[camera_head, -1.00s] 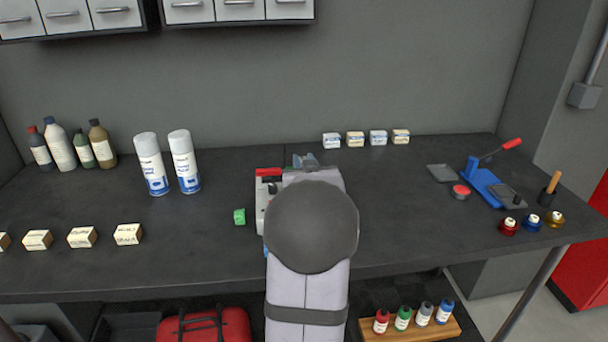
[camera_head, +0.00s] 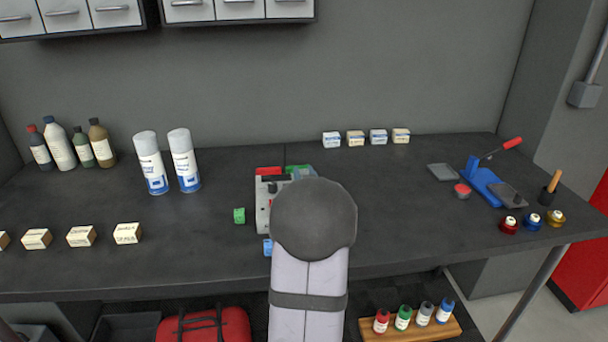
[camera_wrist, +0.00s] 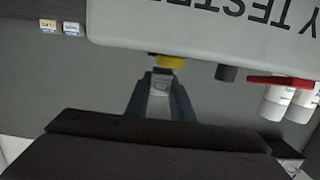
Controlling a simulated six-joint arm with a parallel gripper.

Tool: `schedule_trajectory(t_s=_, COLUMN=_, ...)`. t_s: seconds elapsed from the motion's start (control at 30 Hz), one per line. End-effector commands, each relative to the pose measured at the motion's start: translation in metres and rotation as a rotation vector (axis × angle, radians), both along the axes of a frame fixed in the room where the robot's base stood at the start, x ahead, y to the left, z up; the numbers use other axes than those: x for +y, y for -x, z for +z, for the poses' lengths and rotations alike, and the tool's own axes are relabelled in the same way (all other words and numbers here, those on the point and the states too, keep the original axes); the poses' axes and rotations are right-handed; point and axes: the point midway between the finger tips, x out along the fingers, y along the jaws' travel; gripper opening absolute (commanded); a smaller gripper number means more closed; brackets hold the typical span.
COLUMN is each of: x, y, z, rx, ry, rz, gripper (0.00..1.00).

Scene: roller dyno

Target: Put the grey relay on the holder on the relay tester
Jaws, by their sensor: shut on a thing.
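The relay tester (camera_head: 263,209) is a light box on the bench, partly hidden behind my arm in the head view. In the wrist view the tester (camera_wrist: 210,25) fills the top, its lettering upside down. My gripper (camera_wrist: 160,92) is shut on a small light grey block, the grey relay (camera_wrist: 161,82). The relay is close to a yellow piece (camera_wrist: 171,61) at the tester's edge; I cannot tell whether they touch or whether this piece is the holder. In the head view my gripper (camera_head: 303,172) shows only slightly past my wrist, and the relay is hidden.
A green block (camera_head: 239,216) lies left of the tester and a blue block (camera_head: 268,247) in front of it. A red lever (camera_wrist: 280,81) and dark knob (camera_wrist: 227,74) stick out from the tester. Two spray cans (camera_head: 184,161) stand left.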

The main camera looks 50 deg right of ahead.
Motion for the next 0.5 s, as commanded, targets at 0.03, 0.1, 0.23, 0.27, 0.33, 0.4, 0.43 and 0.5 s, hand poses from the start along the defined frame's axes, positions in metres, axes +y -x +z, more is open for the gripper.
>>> schedule_trajectory(t_s=0.03, x=-0.0001, y=-0.0001, z=-0.0025, rx=-0.001, ry=0.001, rz=0.000, gripper=0.00)
schedule_trajectory(t_s=0.1, x=-0.0001, y=-0.0001, z=-0.0046, rx=0.000, ry=0.000, rz=0.000, gripper=0.00)
schedule_trajectory(t_s=0.23, x=0.0001, y=0.0001, z=-0.0078, rx=0.001, ry=-0.001, rz=0.000, gripper=0.00)
schedule_trajectory(t_s=0.27, x=0.0001, y=0.0001, z=-0.0078, rx=0.001, ry=-0.001, rz=0.000, gripper=0.00)
schedule_trajectory(t_s=0.33, x=0.0002, y=0.0003, z=-0.0081, rx=0.002, ry=-0.004, rz=0.000, gripper=0.00)
schedule_trajectory(t_s=0.4, x=0.0004, y=0.0004, z=-0.0091, rx=0.004, ry=-0.005, rz=0.000, gripper=0.38)
schedule_trajectory(t_s=0.43, x=0.0005, y=0.0005, z=-0.0094, rx=0.004, ry=-0.005, rz=0.000, gripper=0.40)
schedule_trajectory(t_s=0.5, x=0.0005, y=0.0005, z=-0.0101, rx=0.004, ry=-0.007, rz=0.000, gripper=0.40)
